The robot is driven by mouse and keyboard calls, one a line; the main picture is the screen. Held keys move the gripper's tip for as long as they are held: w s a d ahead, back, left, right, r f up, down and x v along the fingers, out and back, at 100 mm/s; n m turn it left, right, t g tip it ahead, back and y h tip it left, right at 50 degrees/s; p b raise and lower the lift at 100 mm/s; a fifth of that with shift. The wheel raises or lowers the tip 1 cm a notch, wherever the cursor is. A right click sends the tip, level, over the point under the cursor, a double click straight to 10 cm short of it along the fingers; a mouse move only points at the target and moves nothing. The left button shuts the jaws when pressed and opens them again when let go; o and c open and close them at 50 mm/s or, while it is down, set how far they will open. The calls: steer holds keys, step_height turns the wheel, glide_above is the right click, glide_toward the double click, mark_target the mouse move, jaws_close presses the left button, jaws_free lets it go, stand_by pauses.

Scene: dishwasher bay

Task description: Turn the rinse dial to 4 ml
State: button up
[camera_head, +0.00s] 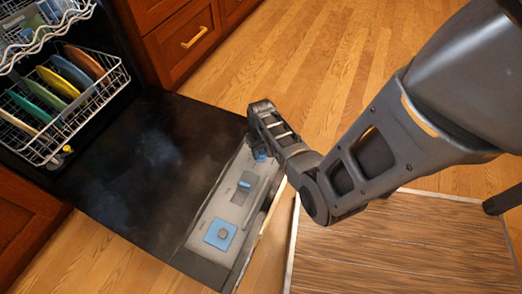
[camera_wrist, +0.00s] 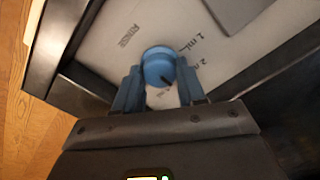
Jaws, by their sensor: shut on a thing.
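The rinse dial (camera_wrist: 158,66) is a round blue knob on the pale panel of the open dishwasher door. In the wrist view a dark pointer mark on it faces toward the lower right. The printed words RINSE, 1 mL and 2 mL show around it; a label between the fingers is too small to read surely. My gripper (camera_wrist: 159,78) is shut on the dial, one blue finger on each side. In the head view only a bit of the dial (camera_head: 260,155) shows below my gripper (camera_head: 261,146).
The panel (camera_head: 206,212) also holds a grey latch piece (camera_head: 245,186) and a blue square with a grey knob (camera_head: 221,234). The black open door (camera_head: 140,150) lies flat. A rack (camera_head: 38,150) with several plates stands at the left. A wooden surface (camera_head: 400,240) lies at the lower right.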

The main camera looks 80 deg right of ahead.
mark_target(261, 153)
steer(key=shift+r+m+p, duration=0.1)
steer(key=shift+m+p, duration=0.2)
steer(key=m+p, duration=0.2)
steer(key=shift+m, duration=0.4)
steer(key=shift+m+p, duration=0.85)
steer(key=shift+m, duration=1.25)
steer(key=o, duration=1.1)
step_height(261, 153, up, 8)
steer(key=p, duration=0.4)
steer(key=shift+f, duration=0.2)
